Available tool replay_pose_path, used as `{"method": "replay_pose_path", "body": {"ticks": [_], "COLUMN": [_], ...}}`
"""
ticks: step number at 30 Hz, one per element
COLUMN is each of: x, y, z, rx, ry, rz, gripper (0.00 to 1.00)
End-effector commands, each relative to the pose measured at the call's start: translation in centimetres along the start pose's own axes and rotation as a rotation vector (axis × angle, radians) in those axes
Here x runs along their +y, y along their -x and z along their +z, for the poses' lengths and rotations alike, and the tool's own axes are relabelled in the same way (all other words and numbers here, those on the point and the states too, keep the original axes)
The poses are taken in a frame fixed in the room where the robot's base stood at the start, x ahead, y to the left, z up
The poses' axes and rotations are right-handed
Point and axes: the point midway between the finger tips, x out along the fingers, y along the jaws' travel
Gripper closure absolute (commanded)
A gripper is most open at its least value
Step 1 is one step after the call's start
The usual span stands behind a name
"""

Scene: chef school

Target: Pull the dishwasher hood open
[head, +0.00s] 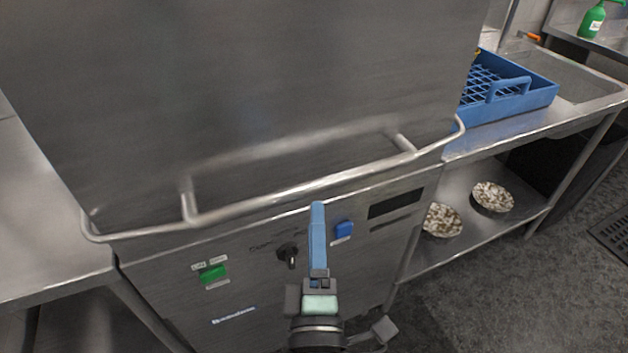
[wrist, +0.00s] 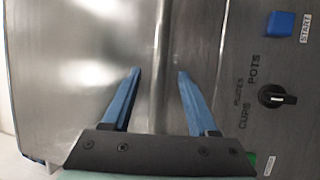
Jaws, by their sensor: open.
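The dishwasher hood (head: 250,80) is a large grey steel box, seen down on the machine. Its handle (head: 270,200) is a long curved metal bar across the hood's front. My gripper (head: 317,206) has blue fingers and is just below the bar in the head view. In the wrist view my gripper (wrist: 157,74) is open, and the handle bar (wrist: 158,50) runs up the picture between the two spread fingers. Neither finger visibly touches the bar. In the head view one finger hides the other.
The control panel below the handle has a black knob (head: 288,252), a blue button (head: 342,230) and a green switch (head: 213,274). A blue dish rack (head: 535,98) stands on the steel counter at right. Two patterned bowls (head: 492,197) (head: 442,220) sit on the shelf beneath.

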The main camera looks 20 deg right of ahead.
Motion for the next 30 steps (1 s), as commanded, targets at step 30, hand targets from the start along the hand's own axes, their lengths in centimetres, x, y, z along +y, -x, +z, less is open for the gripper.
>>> {"method": "replay_pose_path", "body": {"ticks": [30], "x": [0.0], "y": [-7.6], "z": [0.0], "rx": [-0.001], "ry": [-0.002], "rz": [-0.001], "gripper": [0.57]}}
